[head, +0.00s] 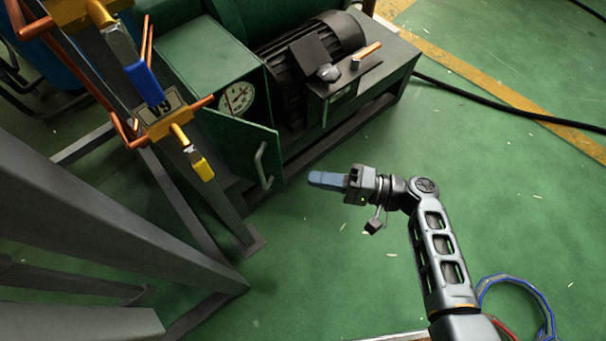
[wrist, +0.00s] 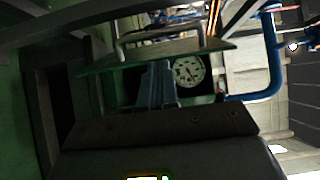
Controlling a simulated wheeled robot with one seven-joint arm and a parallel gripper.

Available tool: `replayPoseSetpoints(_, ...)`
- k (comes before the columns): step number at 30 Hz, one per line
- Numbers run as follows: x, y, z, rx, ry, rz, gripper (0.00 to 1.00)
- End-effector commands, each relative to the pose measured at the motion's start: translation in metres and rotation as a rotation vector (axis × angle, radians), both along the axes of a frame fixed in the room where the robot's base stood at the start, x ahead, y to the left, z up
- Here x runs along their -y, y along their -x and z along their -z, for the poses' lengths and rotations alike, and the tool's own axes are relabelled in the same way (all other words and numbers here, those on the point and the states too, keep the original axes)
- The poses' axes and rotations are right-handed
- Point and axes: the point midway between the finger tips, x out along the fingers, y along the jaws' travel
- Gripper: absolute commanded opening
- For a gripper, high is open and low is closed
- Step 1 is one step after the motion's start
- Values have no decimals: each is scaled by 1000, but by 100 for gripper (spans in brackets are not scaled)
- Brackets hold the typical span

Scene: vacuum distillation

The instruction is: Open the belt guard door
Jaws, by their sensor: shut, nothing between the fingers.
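The belt guard door (head: 235,142) is a green panel on the green guard box (head: 205,60). My gripper (head: 314,180) has blue fingers, is shut and empty, and is apart from the door, right of the handle. In the wrist view the fingers (wrist: 158,85) point toward the door (wrist: 150,56), seen nearly edge-on, with the handle (wrist: 120,42) above and the dial (wrist: 188,71) behind.
A dark motor (head: 310,65) on a base with a small control box (head: 343,85) stands beside the guard. A grey steel frame (head: 110,220) with orange pipes and blue and yellow valve handles is at left. Open green floor (head: 320,270) lies in front. A black cable (head: 500,100) runs at right.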

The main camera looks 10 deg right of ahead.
Motion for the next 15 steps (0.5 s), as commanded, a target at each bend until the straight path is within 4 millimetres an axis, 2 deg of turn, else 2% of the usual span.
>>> replayPoseSetpoints(9, -53, -16, 0, 1, 1, -4, 0)
replayPoseSetpoints(15, -77, -23, 0, 1, 1, -1, 0)
